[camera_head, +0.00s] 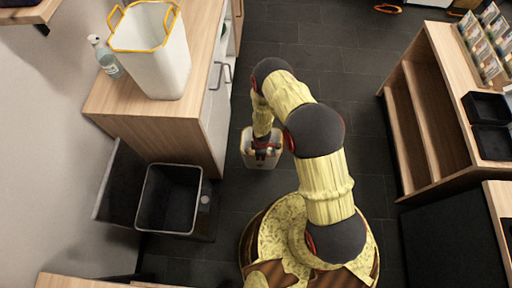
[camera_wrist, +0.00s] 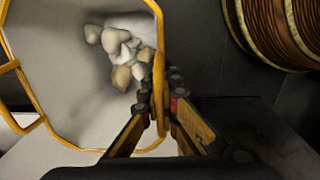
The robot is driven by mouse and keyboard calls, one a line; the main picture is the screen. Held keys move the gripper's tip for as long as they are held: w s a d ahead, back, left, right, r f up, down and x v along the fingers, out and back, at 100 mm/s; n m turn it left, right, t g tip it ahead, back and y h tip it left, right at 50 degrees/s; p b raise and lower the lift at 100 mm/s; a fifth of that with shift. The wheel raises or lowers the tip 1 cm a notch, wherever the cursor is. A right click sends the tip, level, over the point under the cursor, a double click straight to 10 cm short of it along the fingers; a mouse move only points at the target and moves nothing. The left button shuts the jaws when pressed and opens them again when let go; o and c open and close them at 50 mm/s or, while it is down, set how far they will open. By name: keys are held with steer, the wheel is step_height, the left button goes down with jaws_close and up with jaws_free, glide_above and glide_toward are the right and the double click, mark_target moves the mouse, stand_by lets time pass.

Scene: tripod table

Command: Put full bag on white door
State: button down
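The full bag (camera_head: 261,163) is a small white container by the floor, left of my base. In the wrist view the bag (camera_wrist: 75,85) has a yellow rim and holds several beige and white lumps. My gripper (camera_head: 266,147) is at its top edge. In the wrist view my gripper's fingers (camera_wrist: 160,95) are close together on both sides of the yellow rim and appear shut on it. Whether the bag touches the floor is unclear. The white door (camera_head: 217,103) is on the front of the left wooden counter, with a grey handle.
A taller white bag (camera_head: 150,60) with yellow handles stands on the left counter (camera_head: 125,115), beside a spray bottle (camera_head: 105,57). A dark open bin (camera_head: 168,198) sits below the counter. A wooden shelf (camera_head: 425,120) stands at right. Dark floor (camera_head: 320,45) is clear behind.

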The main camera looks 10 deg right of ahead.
steer(key=w+f+b, duration=0.2)
steer(key=w+f, duration=0.1)
steer(key=w, duration=0.1)
steer(key=w+f+b, duration=0.1)
steer(key=w+f, duration=0.2)
steer(key=w, duration=0.2)
steer(key=w+f+b, duration=0.2)
steer(key=w+f, duration=0.1)
steer(key=w, duration=0.1)
steer(key=shift+w+d+f+b, duration=0.25)
steer(key=shift+b, duration=0.1)
steer(key=shift+w+f, duration=0.2)
steer(key=shift+f, duration=0.1)
steer(key=shift+f+b, duration=0.65)
steer(key=shift+f, duration=0.7)
steer(key=shift+s+f, duration=0.1)
steer(key=c, duration=2)
jaws_free()
steer(key=shift+c, duration=0.2)
